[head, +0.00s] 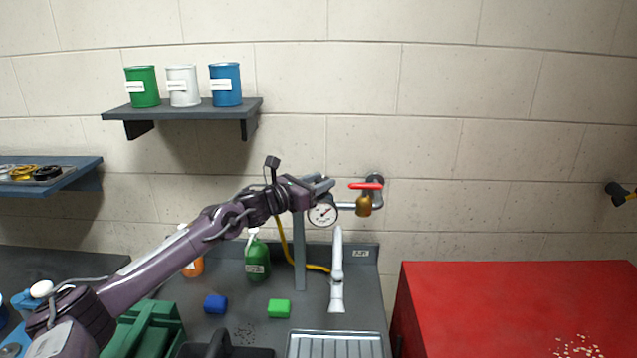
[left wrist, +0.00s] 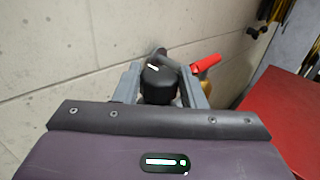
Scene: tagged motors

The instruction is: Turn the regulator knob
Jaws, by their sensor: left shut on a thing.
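The regulator knob (left wrist: 158,84) is black with a white mark and shows in the left wrist view between the fingers of my left gripper (left wrist: 160,90). The gripper is shut on it, one grey finger on each side. In the head view my left gripper (head: 322,186) reaches the pipework at the wall, and the knob is hidden behind it. A round white pressure gauge (head: 322,214) hangs just below the gripper. A red lever handle (head: 366,186) on a brass valve (head: 364,205) is to the right of it. My right gripper is not in view.
A grey post (head: 299,250) and a yellow hose (head: 284,245) stand below the gripper. A red cabinet (head: 520,300) stands right. A shelf (head: 190,112) holds three cans.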

